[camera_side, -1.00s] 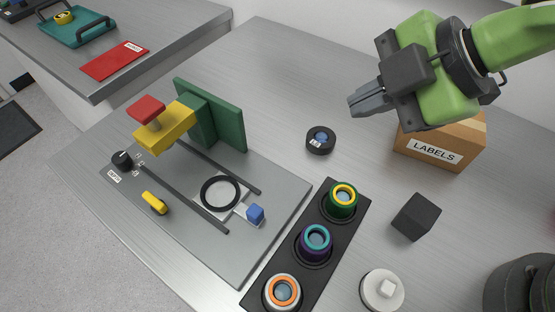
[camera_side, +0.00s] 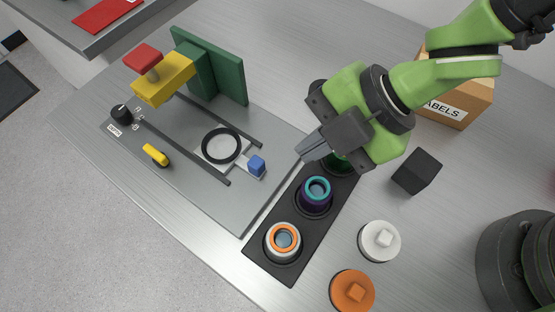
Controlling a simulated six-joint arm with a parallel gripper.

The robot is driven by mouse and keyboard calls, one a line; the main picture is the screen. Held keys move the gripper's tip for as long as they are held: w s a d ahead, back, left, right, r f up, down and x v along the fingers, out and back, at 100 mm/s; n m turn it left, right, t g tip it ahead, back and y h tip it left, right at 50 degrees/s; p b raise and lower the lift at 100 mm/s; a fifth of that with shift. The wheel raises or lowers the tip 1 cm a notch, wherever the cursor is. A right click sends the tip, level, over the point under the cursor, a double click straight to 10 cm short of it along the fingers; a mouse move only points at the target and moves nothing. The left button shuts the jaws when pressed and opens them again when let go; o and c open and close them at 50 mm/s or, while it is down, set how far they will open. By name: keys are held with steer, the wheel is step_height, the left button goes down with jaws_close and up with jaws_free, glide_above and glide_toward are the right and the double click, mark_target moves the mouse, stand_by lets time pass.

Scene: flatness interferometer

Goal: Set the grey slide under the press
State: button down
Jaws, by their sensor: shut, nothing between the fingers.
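The grey slide (camera_side: 208,155) is a light plate between two dark rails, with a black ring (camera_side: 221,146) on it and a blue block (camera_side: 257,166) at its right end. It sits toward the rails' right end, away from the press. The press has a yellow arm (camera_side: 164,79) with a red top (camera_side: 142,57), on a green upright (camera_side: 222,72) at the rails' other end. My gripper (camera_side: 304,153) is shut and empty. In the picture its fingertips are up and to the right of the blue block, apart from it.
A black holder (camera_side: 270,218) with several ringed pots stands right of the grey base plate (camera_side: 205,205); my gripper hides most of the green pot. A yellow lever (camera_side: 155,155) and black knob (camera_side: 120,114) are on the plate. A black cube (camera_side: 416,172) and a labels box (camera_side: 455,90) stand right.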

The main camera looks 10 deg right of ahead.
mark_target(256, 156)
steer(key=x, duration=0.7)
steer(key=shift+a+f, duration=0.1)
steer(key=shift+f, duration=0.05)
steer(key=shift+w+a, duration=1.35)
steer(key=shift+w, duration=0.05)
steer(key=v, duration=1)
